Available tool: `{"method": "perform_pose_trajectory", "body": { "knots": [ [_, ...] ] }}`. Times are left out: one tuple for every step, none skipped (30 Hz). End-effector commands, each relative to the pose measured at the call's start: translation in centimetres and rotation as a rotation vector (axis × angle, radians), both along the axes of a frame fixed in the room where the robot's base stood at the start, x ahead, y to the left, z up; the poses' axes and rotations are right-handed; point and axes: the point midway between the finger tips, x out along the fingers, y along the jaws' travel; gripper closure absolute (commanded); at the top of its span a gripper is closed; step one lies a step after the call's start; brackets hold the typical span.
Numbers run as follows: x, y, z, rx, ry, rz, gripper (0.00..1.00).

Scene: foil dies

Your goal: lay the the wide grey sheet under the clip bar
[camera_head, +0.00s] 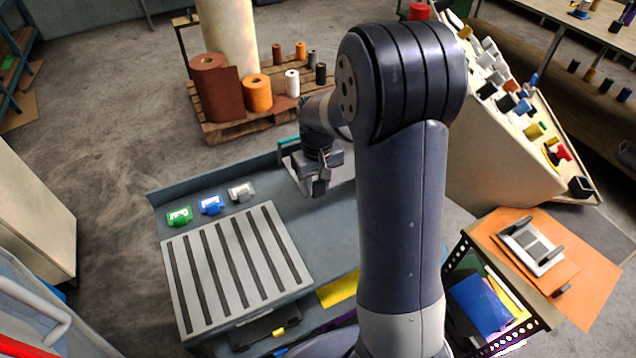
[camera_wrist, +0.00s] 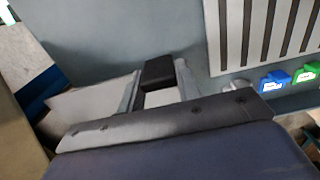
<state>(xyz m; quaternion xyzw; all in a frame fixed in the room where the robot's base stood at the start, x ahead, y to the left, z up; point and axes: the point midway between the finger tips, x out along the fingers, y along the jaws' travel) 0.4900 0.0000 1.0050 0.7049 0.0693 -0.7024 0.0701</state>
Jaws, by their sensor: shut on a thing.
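My gripper (camera_head: 318,188) is low over the back right of the blue-grey bench, and its fingers (camera_wrist: 157,92) show in the wrist view. It is shut on a pale grey sheet (camera_wrist: 92,105), which spreads left of the fingers and shows between them. In the head view the sheet is mostly hidden by my gripper and arm. A short black block (camera_wrist: 158,71) shows just beyond the fingers; I cannot tell whether it is part of the clip bar. The clip bar is not clearly identifiable in either view.
A slotted grey panel (camera_head: 234,262) lies on the bench's left, with green (camera_head: 179,216), blue (camera_head: 210,205) and white (camera_head: 241,192) clips behind it. A yellow sheet (camera_head: 339,289) lies by the front edge. A pallet (camera_head: 232,127) with rolls stands behind; an orange-topped stand (camera_head: 590,285) is right.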

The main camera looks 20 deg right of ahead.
Motion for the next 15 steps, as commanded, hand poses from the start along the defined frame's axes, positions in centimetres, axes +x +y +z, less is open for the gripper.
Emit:
{"method": "perform_pose_trajectory", "body": {
  "knots": [
    [0.0, 0.0, -0.1, 0.0, -0.001, 0.0, 0.96],
    [0.0, 0.0, -0.2, 0.0, -0.001, 0.0, 0.96],
    [0.0, 0.0, -0.3, 0.0, -0.001, 0.0, 0.96],
    [0.0, 0.0, -0.4, 0.0, -0.001, -0.001, 0.96],
    [0.0, 0.0, -0.6, 0.0, -0.001, -0.001, 0.96],
    [0.0, 0.0, -0.8, 0.0, -0.001, -0.001, 0.96],
    [0.0, 0.0, -1.0, 0.0, -0.001, -0.001, 0.96],
    [0.0, 0.0, -1.3, 0.0, -0.001, -0.001, 0.96],
    [0.0, 0.0, -1.6, 0.0, -0.001, -0.001, 0.96],
    [0.0, 0.0, -1.8, 0.0, -0.001, -0.001, 0.96],
    [0.0, 0.0, -2.1, 0.0, -0.001, -0.001, 0.96],
    [0.0, 0.0, -2.5, 0.0, -0.001, -0.001, 0.96],
    [0.0, 0.0, -2.8, 0.0, -0.001, -0.001, 0.96],
    [0.0, 0.0, -3.1, 0.0, -0.001, -0.001, 0.96],
    [0.0, 0.0, -3.6, 0.0, -0.001, -0.001, 0.96]
  ]
}}
